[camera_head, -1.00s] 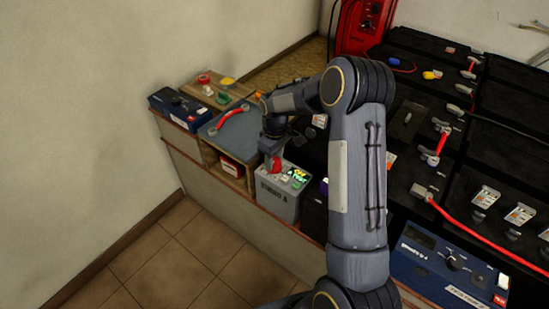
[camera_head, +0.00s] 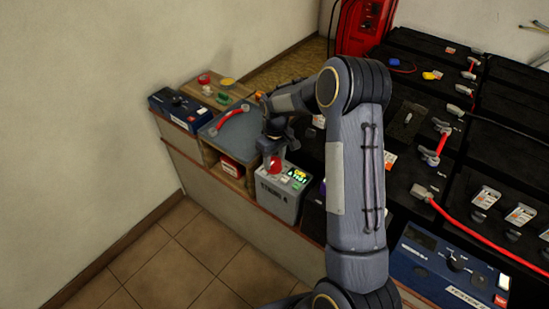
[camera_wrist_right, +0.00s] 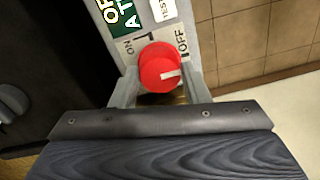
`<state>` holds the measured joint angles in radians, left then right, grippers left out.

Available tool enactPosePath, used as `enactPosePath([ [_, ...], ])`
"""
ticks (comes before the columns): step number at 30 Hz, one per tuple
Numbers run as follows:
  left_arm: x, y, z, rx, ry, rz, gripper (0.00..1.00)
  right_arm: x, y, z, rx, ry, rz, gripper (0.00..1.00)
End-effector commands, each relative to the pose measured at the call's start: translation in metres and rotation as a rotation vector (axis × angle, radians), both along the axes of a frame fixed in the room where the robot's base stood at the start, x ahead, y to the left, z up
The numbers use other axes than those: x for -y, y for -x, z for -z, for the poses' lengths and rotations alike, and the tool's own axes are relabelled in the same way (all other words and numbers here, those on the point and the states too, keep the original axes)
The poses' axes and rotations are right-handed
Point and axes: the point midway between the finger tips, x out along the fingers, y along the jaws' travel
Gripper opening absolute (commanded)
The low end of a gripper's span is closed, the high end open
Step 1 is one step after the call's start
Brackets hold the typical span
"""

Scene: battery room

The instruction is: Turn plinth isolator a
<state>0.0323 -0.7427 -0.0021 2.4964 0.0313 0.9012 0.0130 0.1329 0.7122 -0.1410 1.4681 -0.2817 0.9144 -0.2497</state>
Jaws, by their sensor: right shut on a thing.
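The isolator is a grey box (camera_head: 277,204) at the near edge of the bench in the head view, with a red round knob (camera_head: 275,165) on its top. In the right wrist view the red knob (camera_wrist_right: 160,67) sits between an ON label on the left and an OFF label on the right. Its white mark points to the right. My right gripper (camera_wrist_right: 161,88) is shut on the knob, one finger on each side of it. In the head view my right wrist comes down over the knob and partly hides it. My left gripper is not in view.
A lit green panel (camera_wrist_right: 122,12) is beside the knob. A grey tray-like surface (camera_head: 232,133) with a red handle is left of the box, beside a blue instrument (camera_head: 178,108). Black battery units (camera_head: 412,120) with red cables fill the right. The tiled floor (camera_head: 170,262) in front is clear.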

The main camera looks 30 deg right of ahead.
Motion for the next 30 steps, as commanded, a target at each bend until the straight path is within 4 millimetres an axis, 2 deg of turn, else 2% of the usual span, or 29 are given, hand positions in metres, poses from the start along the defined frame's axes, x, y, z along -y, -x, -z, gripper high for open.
enactPosePath([
  [1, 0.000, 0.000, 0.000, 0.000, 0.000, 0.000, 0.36, 0.000, -0.001, -0.001, 0.004, -0.001, 0.003, 0.43],
  [6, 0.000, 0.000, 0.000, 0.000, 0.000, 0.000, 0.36, 0.000, -0.001, -0.001, 0.003, -0.001, 0.002, 0.64],
  [16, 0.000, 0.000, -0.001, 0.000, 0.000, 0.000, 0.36, 0.000, -0.001, -0.005, 0.002, 0.000, 0.000, 0.64],
  [24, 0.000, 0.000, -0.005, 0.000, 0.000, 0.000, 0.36, 0.001, -0.002, -0.049, 0.007, 0.000, 0.000, 0.64],
  [30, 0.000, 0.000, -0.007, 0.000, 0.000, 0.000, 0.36, 0.002, -0.002, -0.073, 0.005, -0.001, 0.001, 0.64],
])
